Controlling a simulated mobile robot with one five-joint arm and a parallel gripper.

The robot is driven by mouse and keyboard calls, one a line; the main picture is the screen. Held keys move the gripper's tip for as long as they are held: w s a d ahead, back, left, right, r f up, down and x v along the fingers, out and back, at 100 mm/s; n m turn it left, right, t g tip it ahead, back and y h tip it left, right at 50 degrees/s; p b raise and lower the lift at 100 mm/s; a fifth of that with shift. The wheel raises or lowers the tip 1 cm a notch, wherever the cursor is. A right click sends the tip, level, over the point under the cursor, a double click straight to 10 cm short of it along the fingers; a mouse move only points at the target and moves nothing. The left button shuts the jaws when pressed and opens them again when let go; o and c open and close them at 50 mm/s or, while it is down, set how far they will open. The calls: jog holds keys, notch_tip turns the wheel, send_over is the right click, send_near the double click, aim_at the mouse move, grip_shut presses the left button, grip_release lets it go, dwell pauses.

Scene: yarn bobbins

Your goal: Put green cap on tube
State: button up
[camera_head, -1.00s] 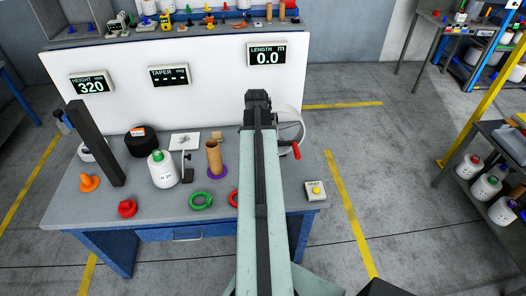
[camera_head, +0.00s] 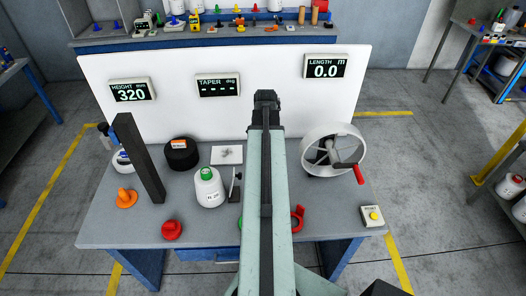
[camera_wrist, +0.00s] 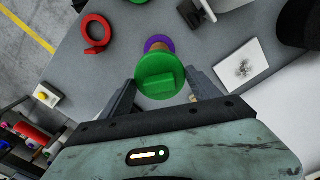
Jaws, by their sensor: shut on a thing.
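In the wrist view, a green cap (camera_wrist: 160,76) with a raised bar on top sits between the two fingers of my gripper (camera_wrist: 163,90), which is shut on it. The brown tube (camera_wrist: 168,46) shows only in part behind the cap, with a purple ring (camera_wrist: 156,40) around its lower end. The cap overlaps the tube in this view; I cannot tell whether they touch. In the head view, my arm covers the tube and cap.
A red ring (camera_wrist: 95,34) lies on the grey bench. A white wheel with a red handle (camera_head: 333,150) stands right.

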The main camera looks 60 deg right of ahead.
jog(key=shift+s, duration=0.15)
jog(key=shift+f, duration=0.15)
jog(key=shift+f+b, duration=1.4)
jog(key=shift+b, duration=0.15)
jog(key=shift+f, duration=0.25)
jog(key=o, duration=1.4)
jog(key=shift+r, duration=0.1)
notch_tip(320, 180, up, 8)
jog(key=p, duration=0.7)
jog(key=shift+p, duration=0.3)
jog(key=shift+f, duration=0.2)
